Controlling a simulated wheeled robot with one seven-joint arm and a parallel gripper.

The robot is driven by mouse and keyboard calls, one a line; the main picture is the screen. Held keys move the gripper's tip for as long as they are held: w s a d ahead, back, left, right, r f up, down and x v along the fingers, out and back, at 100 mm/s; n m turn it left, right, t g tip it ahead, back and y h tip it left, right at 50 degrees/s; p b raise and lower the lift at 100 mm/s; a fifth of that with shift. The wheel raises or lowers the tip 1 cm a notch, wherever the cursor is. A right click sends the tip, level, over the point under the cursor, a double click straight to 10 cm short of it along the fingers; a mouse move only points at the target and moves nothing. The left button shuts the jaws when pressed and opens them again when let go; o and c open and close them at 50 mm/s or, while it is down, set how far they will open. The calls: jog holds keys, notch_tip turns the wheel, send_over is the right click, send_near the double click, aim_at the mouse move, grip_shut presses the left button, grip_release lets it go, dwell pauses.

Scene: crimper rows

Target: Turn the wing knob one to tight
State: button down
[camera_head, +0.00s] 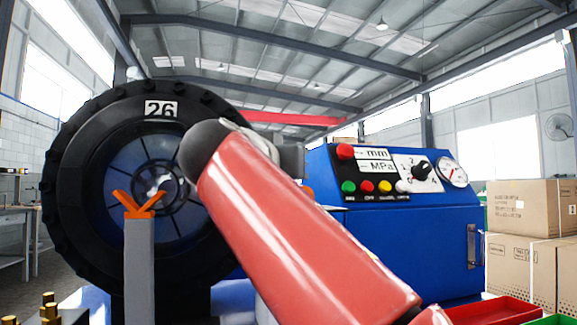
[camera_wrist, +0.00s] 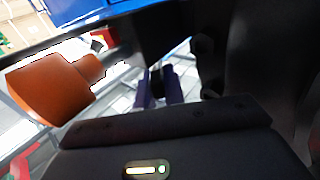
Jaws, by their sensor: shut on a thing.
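In the wrist view, my gripper (camera_wrist: 159,90) has its two fingers close together around a small dark part, which I take to be the wing knob (camera_wrist: 157,76). Its shape and its turn angle are too dark and small to make out. In the head view my red arm reaches in from the lower right to the front of the big black crimper head marked 26 (camera_head: 75,130). The arm's rounded joint hides my fingers and the knob there.
An orange V-shaped rest (camera_head: 137,205) tops a grey post (camera_head: 139,268) before the crimper head. An orange paddle-shaped part (camera_wrist: 55,88) sits close left of my fingers in the wrist view. A blue control cabinet (camera_head: 440,240) and cardboard boxes (camera_head: 515,262) stand right.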

jog(key=c, duration=1.5)
grip_release()
jog(key=v, duration=0.7)
jog(key=shift+s+a+b, duration=0.25)
jog(key=shift+s+b, duration=0.1)
jog(key=shift+b, duration=0.05)
